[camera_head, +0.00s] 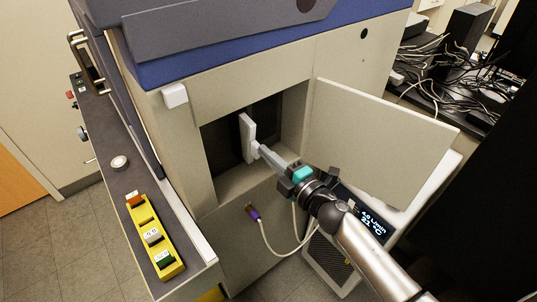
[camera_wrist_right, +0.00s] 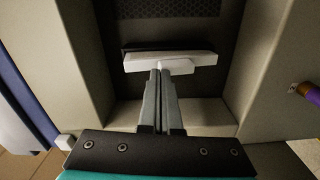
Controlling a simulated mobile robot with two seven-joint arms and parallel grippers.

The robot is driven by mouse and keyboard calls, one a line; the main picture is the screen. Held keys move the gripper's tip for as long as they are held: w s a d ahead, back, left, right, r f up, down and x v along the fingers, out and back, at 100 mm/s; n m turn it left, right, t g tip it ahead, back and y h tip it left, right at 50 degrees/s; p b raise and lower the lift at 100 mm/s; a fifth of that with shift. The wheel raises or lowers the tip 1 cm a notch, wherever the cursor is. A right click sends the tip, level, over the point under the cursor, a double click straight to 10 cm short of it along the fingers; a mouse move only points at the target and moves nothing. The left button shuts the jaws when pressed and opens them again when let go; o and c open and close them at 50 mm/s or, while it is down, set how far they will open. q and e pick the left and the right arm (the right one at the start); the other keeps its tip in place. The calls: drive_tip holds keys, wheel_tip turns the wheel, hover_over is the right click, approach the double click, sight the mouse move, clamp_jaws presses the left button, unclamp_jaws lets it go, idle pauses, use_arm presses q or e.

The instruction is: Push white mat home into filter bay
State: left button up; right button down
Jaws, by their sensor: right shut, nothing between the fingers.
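The white mat (camera_head: 247,137) stands on edge inside the open filter bay (camera_head: 285,145). In the right wrist view the mat (camera_wrist_right: 172,59) is a pale slab in front of a dark back wall, with a dark slot edge just behind it. My right gripper (camera_head: 259,149) reaches into the bay with its fingers shut and nothing between them. In the wrist view its fingertips (camera_wrist_right: 160,74) meet or nearly meet the near face of the mat; exact contact is hard to tell. My left gripper is not in view.
The bay's door (camera_head: 380,140) hangs open to the right. A cable with a purple plug (camera_head: 253,213) hangs below the bay. A yellow holder (camera_head: 171,262) with coloured blocks and a white knob (camera_head: 119,162) sit on the left ledge. A unit with a lit display (camera_head: 370,223) stands below right.

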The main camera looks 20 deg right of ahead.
drive_tip(key=shift+x, duration=1.3)
drive_tip(key=b+v, duration=0.2)
drive_tip(key=v, duration=1.6)
drive_tip(key=s+d+f+m+g+h+b, duration=0.15)
drive_tip(key=f+m, duration=0.25)
drive_tip(key=f, duration=0.7)
drive_tip(key=s+d+f+m+g+h+b, duration=0.1)
drive_tip(key=s+f+m+g+h, duration=0.2)
drive_tip(key=f, duration=0.7)
drive_tip(key=s+d+f+m+g+h+b, duration=0.15)
drive_tip(key=f+m, duration=0.35)
drive_tip(key=f, duration=0.6)
drive_tip(key=s+a+f+m+g+b, duration=0.1)
drive_tip(key=s+a+f+m+g, duration=0.1)
drive_tip(key=s+f, duration=0.5)
drive_tip(key=s+a+f+m+g+b, duration=0.1)
drive_tip(key=s+a+f+m+g, duration=0.1)
drive_tip(key=s+f+g, duration=0.2)
drive_tip(key=s+a+f+m+g+b, duration=0.1)
drive_tip(key=s+f+g, duration=0.3)
drive_tip(key=s+f, duration=0.6)
drive_tip(key=s+a+m, duration=0.1)
drive_tip(key=s, duration=0.2)
